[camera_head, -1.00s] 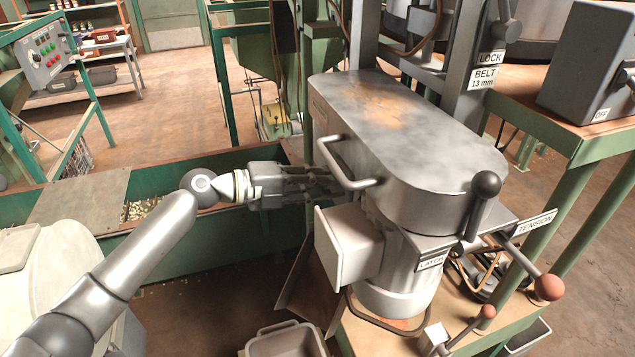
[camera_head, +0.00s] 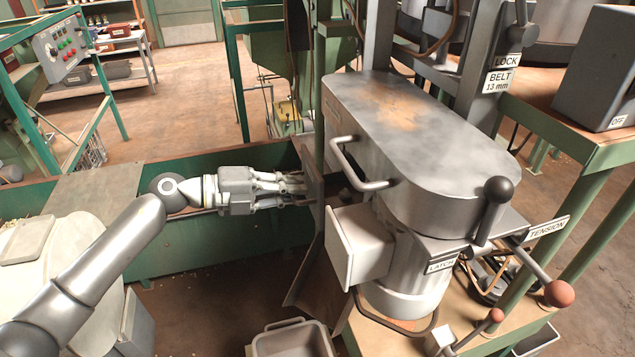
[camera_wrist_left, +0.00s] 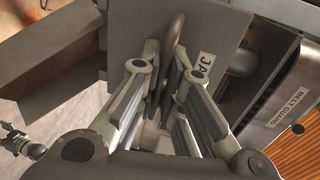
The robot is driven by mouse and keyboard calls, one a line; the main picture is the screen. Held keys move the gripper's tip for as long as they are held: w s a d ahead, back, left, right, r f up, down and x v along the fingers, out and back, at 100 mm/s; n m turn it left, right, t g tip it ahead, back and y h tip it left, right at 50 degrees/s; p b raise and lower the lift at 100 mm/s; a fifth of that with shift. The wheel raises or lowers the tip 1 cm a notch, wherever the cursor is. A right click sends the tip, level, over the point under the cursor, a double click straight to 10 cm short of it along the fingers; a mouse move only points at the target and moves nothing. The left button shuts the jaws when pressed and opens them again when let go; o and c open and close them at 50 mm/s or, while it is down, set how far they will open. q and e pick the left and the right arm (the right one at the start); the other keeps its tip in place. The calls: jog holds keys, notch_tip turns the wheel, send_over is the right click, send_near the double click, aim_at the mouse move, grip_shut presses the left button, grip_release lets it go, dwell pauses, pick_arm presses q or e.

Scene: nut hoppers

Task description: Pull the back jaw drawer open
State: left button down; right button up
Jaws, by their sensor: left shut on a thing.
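In the head view, the back jaw drawer's flat front panel (camera_head: 313,165) stands upright left of the grey machine housing, with a gap behind it. In the left wrist view this panel (camera_wrist_left: 122,42) carries a partly hidden label (camera_wrist_left: 207,68) starting "JA". A dark upright handle (camera_wrist_left: 172,32) stands out from the panel. My left gripper (camera_head: 301,187) reaches in from the left, and its fingers (camera_wrist_left: 170,72) are shut on this handle, one on each side. The drawer's inside is mostly hidden. My right gripper is not in view.
A pale box (camera_head: 358,243) sticks out in front, beside the LATCH label (camera_head: 440,266). The housing (camera_head: 430,130) has a bent handle (camera_head: 352,165). A green trough (camera_head: 180,250) lies below my left arm. A grey bin (camera_head: 290,340) stands on the floor.

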pick_arm(q)
jog(key=f+b+v, duration=0.1)
jog(key=f+v, duration=0.1)
jog(key=v, duration=0.8)
jog(key=shift+s+a, duration=0.15)
jog(key=shift+a, duration=0.15)
jog(key=c, duration=1.6)
grip_release()
jog(key=shift+a, duration=0.1)
jog(key=v, duration=1.2)
jog(key=shift+f, duration=0.1)
